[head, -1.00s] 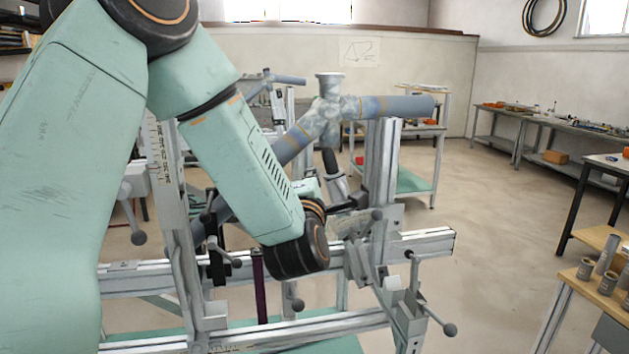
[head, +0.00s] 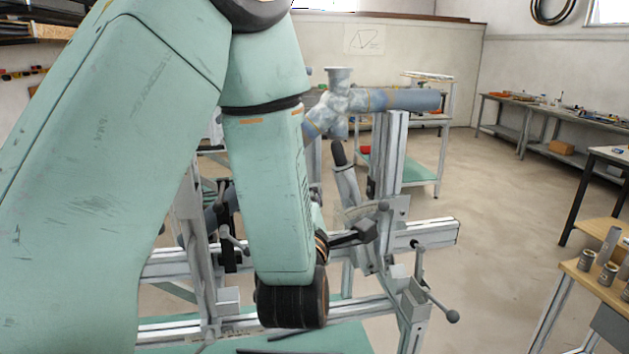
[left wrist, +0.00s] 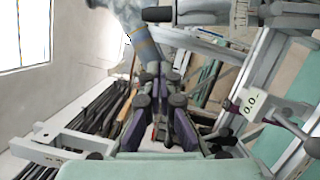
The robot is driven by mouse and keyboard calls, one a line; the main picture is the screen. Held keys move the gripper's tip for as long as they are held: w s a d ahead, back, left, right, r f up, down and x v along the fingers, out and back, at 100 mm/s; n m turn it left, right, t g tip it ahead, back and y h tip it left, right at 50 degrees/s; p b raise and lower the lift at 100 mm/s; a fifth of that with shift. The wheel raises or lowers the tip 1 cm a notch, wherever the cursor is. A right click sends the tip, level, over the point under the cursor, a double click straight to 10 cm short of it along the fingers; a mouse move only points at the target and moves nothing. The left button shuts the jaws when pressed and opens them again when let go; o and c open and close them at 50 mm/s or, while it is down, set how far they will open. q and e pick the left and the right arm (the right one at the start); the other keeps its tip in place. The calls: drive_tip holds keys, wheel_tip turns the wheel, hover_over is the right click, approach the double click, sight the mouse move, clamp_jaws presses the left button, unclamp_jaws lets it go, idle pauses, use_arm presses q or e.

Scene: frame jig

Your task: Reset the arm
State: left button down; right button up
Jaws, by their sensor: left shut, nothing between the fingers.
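My left arm (head: 265,190) comes in from the left, large in the head view, with its forearm hanging nearly straight down in front of the frame jig (head: 425,233). Its dark wrist joint (head: 290,300) is low, in front of the jig's lower rail. My left gripper (left wrist: 160,75) shows clearly in the left wrist view, its dark fingers together and empty. A blue-grey pipe (left wrist: 148,48) appears just beyond the fingertips; I cannot tell whether they touch. In the head view the pipe assembly (head: 395,99) rests on the jig's upright. My right gripper is not in view.
Clamp levers with ball ends (head: 452,316) stick out at the jig's right. A wooden-topped bench (head: 600,280) with metal cylinders stands at right. Open floor (head: 500,200) lies between jig and benches.

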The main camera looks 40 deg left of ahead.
use_arm(q)
drive_tip(key=shift+s+d+p, duration=0.35)
drive_tip(key=shift+d+p, duration=0.05)
drive_tip(key=shift+p, duration=0.3)
drive_tip(key=shift+s+a, duration=0.1)
drive_tip(key=s+d+f+m+g+h+b, duration=0.2)
drive_tip(key=d+f+m+g+h, duration=0.1)
drive_tip(key=f+m, duration=0.55)
drive_tip(key=s+d+f+m+g+h+b, duration=0.2)
drive_tip(key=f+m, duration=0.3)
drive_tip(key=f, duration=0.6)
drive_tip(key=s+d+f+m+g+h+b, duration=0.2)
drive_tip(key=d+f+m+g+h, duration=0.1)
drive_tip(key=f+m, duration=0.5)
drive_tip(key=s+d+f+m+g+h+b, duration=0.1)
drive_tip(key=s+f+g+b, duration=0.3)
drive_tip(key=s+f, duration=0.7)
drive_tip(key=s+d+f+m+g+h+b, duration=0.1)
drive_tip(key=s+f+m+g+b, duration=0.3)
drive_tip(key=s+f, duration=0.7)
wheel_tip(320, 180, down, 4)
drive_tip(key=shift+s+d+f+b, duration=0.2)
drive_tip(key=shift+s+d+b, duration=0.2)
drive_tip(key=shift+d+b, duration=0.4)
drive_tip(key=shift+m, duration=0.25)
